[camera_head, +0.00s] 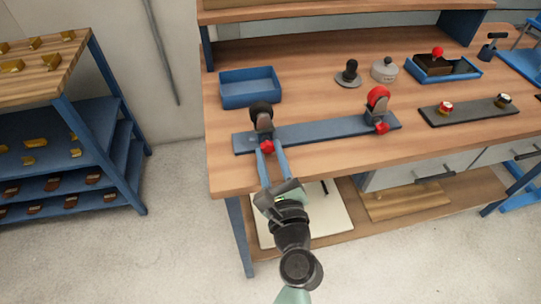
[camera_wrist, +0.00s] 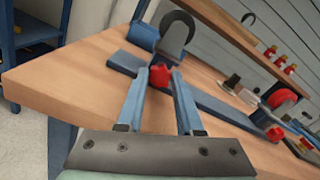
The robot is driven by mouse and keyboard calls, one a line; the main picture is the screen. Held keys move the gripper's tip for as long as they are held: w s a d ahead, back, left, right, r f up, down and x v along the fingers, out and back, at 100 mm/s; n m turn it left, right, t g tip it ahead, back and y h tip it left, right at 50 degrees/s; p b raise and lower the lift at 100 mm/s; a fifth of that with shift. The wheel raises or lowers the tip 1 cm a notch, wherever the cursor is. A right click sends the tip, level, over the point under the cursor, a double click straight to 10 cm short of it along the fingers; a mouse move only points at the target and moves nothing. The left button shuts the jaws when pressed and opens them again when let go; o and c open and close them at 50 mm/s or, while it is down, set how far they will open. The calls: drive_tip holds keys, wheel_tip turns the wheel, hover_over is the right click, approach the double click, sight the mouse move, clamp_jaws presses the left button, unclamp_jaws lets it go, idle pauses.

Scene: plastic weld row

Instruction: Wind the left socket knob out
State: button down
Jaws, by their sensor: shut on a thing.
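The left socket (camera_head: 264,120) stands on the left part of a long blue-grey plate, with a dark round disc in its top. Its red knob (camera_head: 267,147) faces the front edge of the bench; it also shows in the wrist view (camera_wrist: 160,76). My gripper (camera_head: 267,153) reaches up from the front, its two long blue fingers on either side of this knob. The fingertips (camera_wrist: 160,78) are shut on it in the wrist view. The right socket (camera_head: 377,110) holds a red disc and has its own red knob (camera_head: 381,128).
A blue tray (camera_head: 249,90) stands behind the left socket. A dark knobbed piece (camera_head: 350,72), a grey weight (camera_head: 384,69), a blue tray with a red-knobbed block (camera_head: 440,68) and a dark strip (camera_head: 468,110) lie to the right. Shelving (camera_head: 110,140) stands at left.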

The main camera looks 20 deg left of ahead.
drive_tip(key=shift+n, duration=1.1)
drive_tip(key=c, duration=0.5)
unclamp_jaws()
drive_tip(key=shift+c, duration=0.2)
